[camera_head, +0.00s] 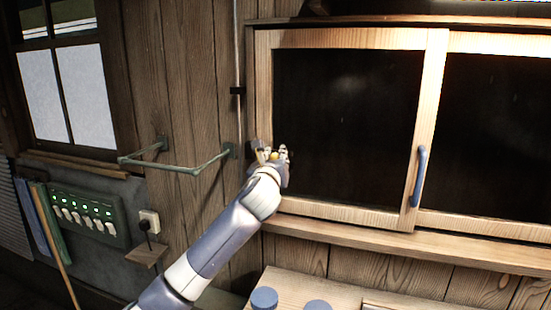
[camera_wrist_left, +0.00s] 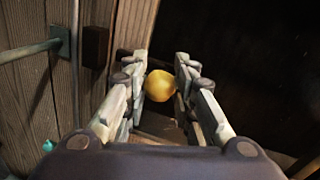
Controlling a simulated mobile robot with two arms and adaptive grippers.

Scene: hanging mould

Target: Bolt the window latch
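The window (camera_head: 345,110) has a pale wooden frame and dark panes. A round yellow knob (camera_wrist_left: 160,86), which seems to belong to the latch, sits at the left side of the frame. My left gripper (camera_head: 272,154) reaches up to it. In the left wrist view, the fingers of my left gripper (camera_wrist_left: 161,80) stand on both sides of the knob and appear to touch it. The rest of the latch is mostly hidden behind the fingers. My right gripper is in neither view.
A blue handle (camera_head: 419,177) is on the sash's right upright. A greenish metal rail (camera_head: 185,168) juts from the wall left of the window. A switch panel (camera_head: 90,214) is farther left. A table with blue round lids (camera_head: 264,298) stands below the sill.

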